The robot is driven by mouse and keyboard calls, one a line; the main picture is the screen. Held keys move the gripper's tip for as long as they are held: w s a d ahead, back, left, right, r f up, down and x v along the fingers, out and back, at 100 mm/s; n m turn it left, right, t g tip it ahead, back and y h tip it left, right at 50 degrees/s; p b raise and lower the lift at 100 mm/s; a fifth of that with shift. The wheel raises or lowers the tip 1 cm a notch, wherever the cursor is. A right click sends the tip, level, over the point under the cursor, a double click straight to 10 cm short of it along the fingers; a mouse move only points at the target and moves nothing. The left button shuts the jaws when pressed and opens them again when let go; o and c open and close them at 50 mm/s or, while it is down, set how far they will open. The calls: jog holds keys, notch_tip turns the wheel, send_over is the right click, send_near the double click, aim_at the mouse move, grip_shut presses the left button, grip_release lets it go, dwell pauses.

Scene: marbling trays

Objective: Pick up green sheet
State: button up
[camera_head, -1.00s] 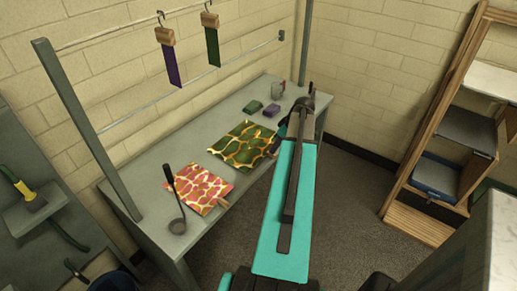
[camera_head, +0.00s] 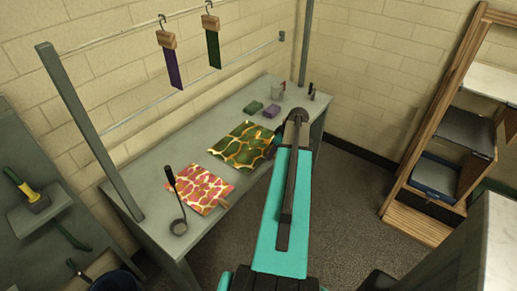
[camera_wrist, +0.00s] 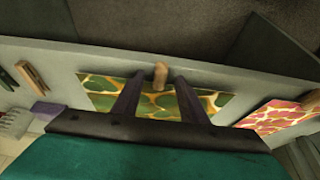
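The green sheet (camera_head: 232,150) has a green and gold marbled pattern and lies flat on the grey table. It also shows in the wrist view (camera_wrist: 98,84), partly behind my fingers. A small wooden peg (camera_wrist: 160,70) sits at the sheet's edge nearest the table's front. My gripper (camera_wrist: 157,80) is open over the sheet, one finger on each side of the peg, with gaps showing. I cannot tell its exact height above the sheet. In the head view my arm hides the peg and most of the gripper.
A pink marbled sheet (camera_head: 203,188) and a dark ladle (camera_head: 178,226) lie to the left on the table (camera_head: 150,170). A rail with hanging strips runs along the wall.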

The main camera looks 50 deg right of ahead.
jog(key=shift+w+f, duration=0.25)
jog(key=shift+f, duration=0.3)
grip_shut()
